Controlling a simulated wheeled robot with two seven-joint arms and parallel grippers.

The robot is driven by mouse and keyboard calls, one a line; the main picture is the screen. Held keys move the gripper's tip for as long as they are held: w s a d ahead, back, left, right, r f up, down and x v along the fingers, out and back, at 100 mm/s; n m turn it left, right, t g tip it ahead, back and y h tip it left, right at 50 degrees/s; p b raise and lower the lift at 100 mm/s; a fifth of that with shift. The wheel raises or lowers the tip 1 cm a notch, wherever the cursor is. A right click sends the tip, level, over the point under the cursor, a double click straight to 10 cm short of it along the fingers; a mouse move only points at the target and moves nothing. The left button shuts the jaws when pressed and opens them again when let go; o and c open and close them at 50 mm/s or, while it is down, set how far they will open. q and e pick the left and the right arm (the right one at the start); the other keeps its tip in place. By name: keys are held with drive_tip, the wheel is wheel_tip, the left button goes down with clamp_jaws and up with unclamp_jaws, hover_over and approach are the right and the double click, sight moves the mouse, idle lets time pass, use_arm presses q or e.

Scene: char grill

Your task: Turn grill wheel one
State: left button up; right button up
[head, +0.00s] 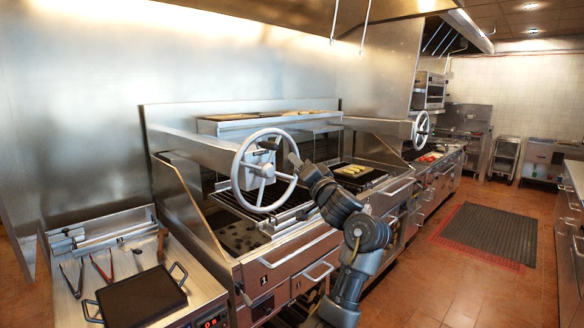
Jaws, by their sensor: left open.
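The nearer grill wheel (266,171) is a large silver hand wheel with spokes. It stands upright on a steel housing over the front grill, whose front panel bears a "1". My left gripper (292,161) is at the right side of this wheel's rim, with its fingers pointing up and left. The gripper is open. I cannot tell whether a finger touches the rim. My left arm covers part of the grill front to the right of the wheel. My right gripper is not in view.
A second wheel (421,130) is farther back along the line. A black griddle pan (140,298) and tongs (72,279) lie on the counter at the lower left. A tray of yellow food (352,171) sits right of the grill. A dark floor mat (490,232) lies in the aisle.

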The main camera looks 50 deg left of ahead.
use_arm(q)
drive_tip(key=shift+b+v, duration=0.3)
drive_tip(key=shift+v, duration=0.85)
